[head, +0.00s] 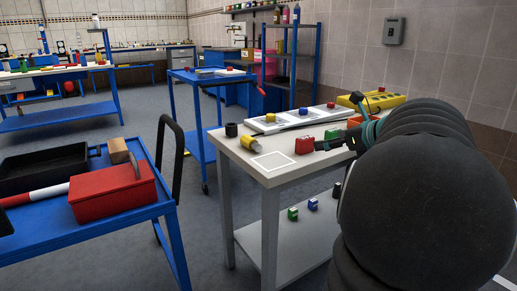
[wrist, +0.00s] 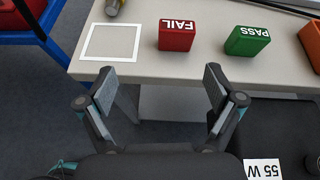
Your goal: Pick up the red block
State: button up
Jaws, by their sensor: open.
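A red block marked FAIL (wrist: 177,36) sits on the light table near its front edge in the wrist view. The red block also shows in the head view (head: 304,145), with my gripper just right of it. My gripper (wrist: 160,82) is open and empty, its two fingers spread wide. The block lies beyond the fingertips, apart from them. In the head view my arm hides part of the table and most of my gripper.
A green block marked PASS (wrist: 247,41) stands right of the red block. A white square outline (wrist: 87,41) is on the tabletop to the left, with a yellow cylinder (head: 250,143) behind it. A blue cart with a red toolbox (head: 112,192) stands at the left.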

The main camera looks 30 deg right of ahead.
jog(key=d+m, duration=0.1)
jog(key=d, duration=0.1)
send_near(307, 138)
jog(key=shift+t, duration=0.3)
jog(key=w+f, duration=0.2)
jog(key=w, duration=0.1)
jog(key=shift+w+a+f+b, duration=0.25)
jog(key=shift+a+f+b, duration=0.05)
jog(key=shift+a+f, duration=0.1)
jog(key=shift+r+x, duration=0.15)
jog(key=shift+x, duration=1.45)
jog(key=shift+r+x, duration=0.15)
jog(key=shift+x, duration=1.45)
jog(key=shift+w+d, duration=0.1)
jog(key=shift+d, duration=0.05)
jog(key=c, duration=1.2)
